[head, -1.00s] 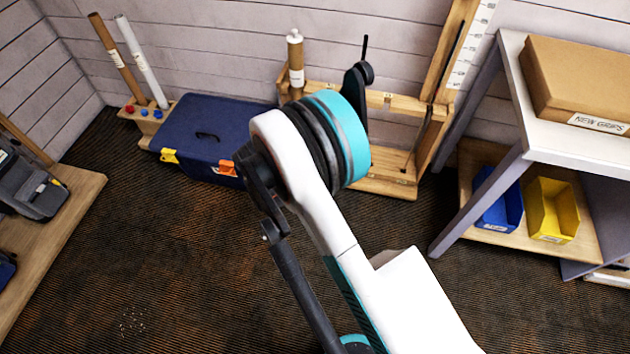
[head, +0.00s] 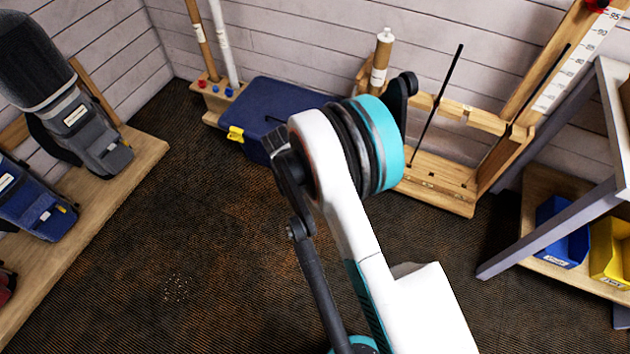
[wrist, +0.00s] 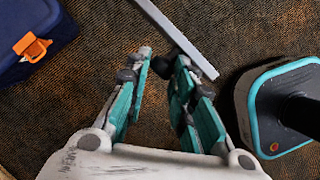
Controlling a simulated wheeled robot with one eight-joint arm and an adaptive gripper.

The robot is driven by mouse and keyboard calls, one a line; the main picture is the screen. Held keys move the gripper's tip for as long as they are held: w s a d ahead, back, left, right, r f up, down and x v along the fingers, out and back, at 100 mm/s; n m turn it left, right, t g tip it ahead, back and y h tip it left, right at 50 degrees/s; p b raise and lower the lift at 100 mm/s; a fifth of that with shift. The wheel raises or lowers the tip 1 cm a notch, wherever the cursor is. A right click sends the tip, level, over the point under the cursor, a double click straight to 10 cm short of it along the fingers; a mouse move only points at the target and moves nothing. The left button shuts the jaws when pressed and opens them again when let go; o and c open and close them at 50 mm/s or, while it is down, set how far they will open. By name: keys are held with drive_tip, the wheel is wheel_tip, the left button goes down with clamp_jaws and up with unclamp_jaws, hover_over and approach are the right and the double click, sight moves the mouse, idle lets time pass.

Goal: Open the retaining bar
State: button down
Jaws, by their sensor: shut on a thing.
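In the wrist view, a light grey bar (wrist: 183,38) runs from the top edge down to the right, and its free end lies just right of my fingertips. It appears to be the retaining bar. A dark piece sits at the tips, and the exact contact is hard to make out.
A table leg (head: 545,225) and bins (head: 562,230) are at the right. Golf bags (head: 85,120) stand left. The middle floor is clear.

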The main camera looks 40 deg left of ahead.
drive_tip(key=shift+w+a+f, duration=0.1)
drive_tip(key=shift+w, duration=0.3)
drive_tip(key=c, duration=1.4)
unclamp_jaws()
drive_tip(key=shift+w, duration=0.1)
drive_tip(key=shift+w+f, duration=0.1)
drive_tip(key=shift+f, duration=0.05)
drive_tip(key=shift+s, duration=0.2)
drive_tip(key=v, duration=1.2)
drive_tip(key=shift+w, duration=0.1)
